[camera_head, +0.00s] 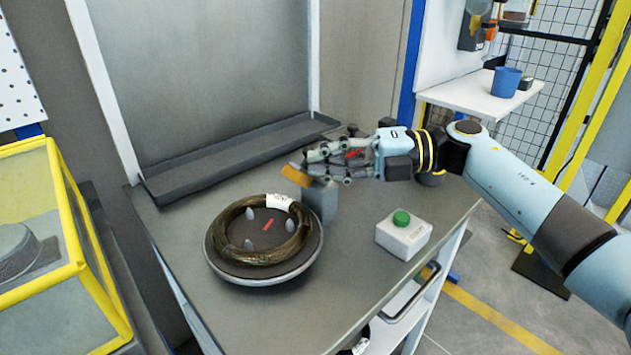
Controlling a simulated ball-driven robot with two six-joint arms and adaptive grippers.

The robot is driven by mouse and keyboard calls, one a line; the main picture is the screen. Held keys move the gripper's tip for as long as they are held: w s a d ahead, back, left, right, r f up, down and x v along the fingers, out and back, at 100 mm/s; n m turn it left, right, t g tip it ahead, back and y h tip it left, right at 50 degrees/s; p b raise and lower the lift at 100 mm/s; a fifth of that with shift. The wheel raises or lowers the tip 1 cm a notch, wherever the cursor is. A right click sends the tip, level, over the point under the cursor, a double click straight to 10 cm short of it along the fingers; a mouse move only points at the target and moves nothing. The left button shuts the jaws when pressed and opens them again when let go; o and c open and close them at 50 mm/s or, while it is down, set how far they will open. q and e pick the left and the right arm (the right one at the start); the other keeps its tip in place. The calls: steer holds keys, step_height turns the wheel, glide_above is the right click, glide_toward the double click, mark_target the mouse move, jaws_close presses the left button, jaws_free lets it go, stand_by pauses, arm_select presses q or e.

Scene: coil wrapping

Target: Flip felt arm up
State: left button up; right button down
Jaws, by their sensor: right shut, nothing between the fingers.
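A small tan-orange flap (296,175), which looks like the felt arm, sits at the top of a grey block (321,200) beside the turntable. It is tilted, its left end higher than I can match to a clear hinge. My right gripper (312,163) comes in from the right, its fingertips just above and behind the flap and block. Its fingers are shut and hold nothing; I cannot tell whether they touch the flap. A dark brown coil (229,241) with a white label lies on the round turntable (263,279) around several grey pegs. My left gripper is out of view.
A white box with a green button (402,233) stands at the table's right. A dark trough (235,158) runs along the back under a grey panel. A yellow-framed case (79,215) stands at the left. The table (345,265) is bare between turntable and button box.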

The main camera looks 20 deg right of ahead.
steer(key=w+d+m+t+y+b, duration=0.2)
steer(key=d+m+t+y+b, duration=0.2)
steer(key=d+m+y+b, duration=0.1)
steer(key=d+m+b, duration=0.1)
steer(key=m+b, duration=0.1)
steer(key=b, duration=0.1)
steer(key=shift+w+f+m+t+b, duration=0.2)
steer(key=shift+w+m+t+b, duration=0.05)
steer(key=shift+m+t+b, duration=0.15)
steer(key=shift+d, duration=0.1)
stand_by(0.5)
steer(key=s+d, duration=0.3)
steer(key=d, duration=0.3)
steer(key=s+d+f, duration=0.1)
steer(key=s+d, duration=0.2)
steer(key=d, duration=0.4)
steer(key=shift+s+f, duration=0.2)
steer(key=shift+s, duration=0.05)
